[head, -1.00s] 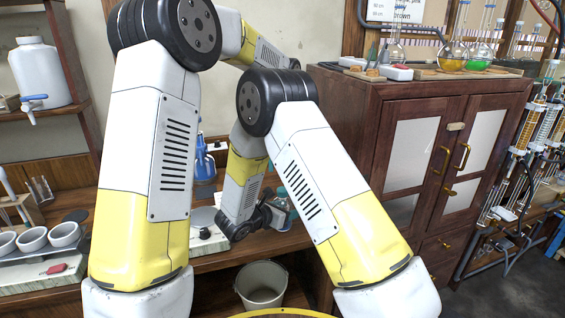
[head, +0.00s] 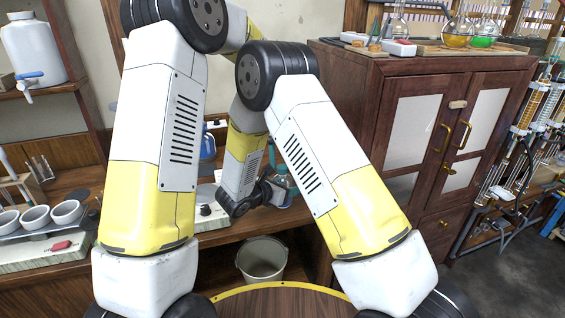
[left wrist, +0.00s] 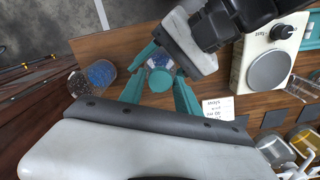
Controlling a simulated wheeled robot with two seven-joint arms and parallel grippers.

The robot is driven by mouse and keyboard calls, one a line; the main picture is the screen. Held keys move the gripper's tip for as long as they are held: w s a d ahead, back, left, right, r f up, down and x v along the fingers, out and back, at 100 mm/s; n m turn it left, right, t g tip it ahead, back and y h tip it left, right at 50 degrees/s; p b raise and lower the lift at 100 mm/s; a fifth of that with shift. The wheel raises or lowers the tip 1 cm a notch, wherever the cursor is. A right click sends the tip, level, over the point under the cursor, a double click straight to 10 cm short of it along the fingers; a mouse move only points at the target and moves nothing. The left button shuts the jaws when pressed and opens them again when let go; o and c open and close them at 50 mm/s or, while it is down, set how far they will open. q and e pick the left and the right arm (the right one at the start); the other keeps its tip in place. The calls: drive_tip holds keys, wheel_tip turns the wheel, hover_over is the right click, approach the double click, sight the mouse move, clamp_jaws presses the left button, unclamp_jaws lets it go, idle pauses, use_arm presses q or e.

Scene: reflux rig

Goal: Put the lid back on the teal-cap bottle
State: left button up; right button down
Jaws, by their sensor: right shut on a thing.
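The teal-cap bottle (head: 283,188) stands on the bench in the head view, partly behind my right wrist. In the left wrist view I look down on its round teal lid (left wrist: 161,81), with blue-purple bottle (left wrist: 159,62) showing beside it; I cannot tell whether the lid is seated. My right gripper (left wrist: 158,58) comes in from the upper right and is shut on the bottle. My left gripper (left wrist: 160,85) has its two teal fingers spread on either side of the lid.
A jar of blue grains (left wrist: 101,73) and a jar of dark grains (left wrist: 79,83) stand close to the left. A white stirrer plate (left wrist: 268,62) and a label card (left wrist: 218,108) are to the right. A wooden cabinet (head: 345,110) bounds the bench; a bucket (head: 262,260) is below.

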use_arm(q)
clamp_jaws()
drive_tip(key=o, duration=0.5)
unclamp_jaws()
wheel_tip(320, 180, up, 12)
use_arm(e)
drive_tip(key=shift+c, duration=2.4)
unclamp_jaws()
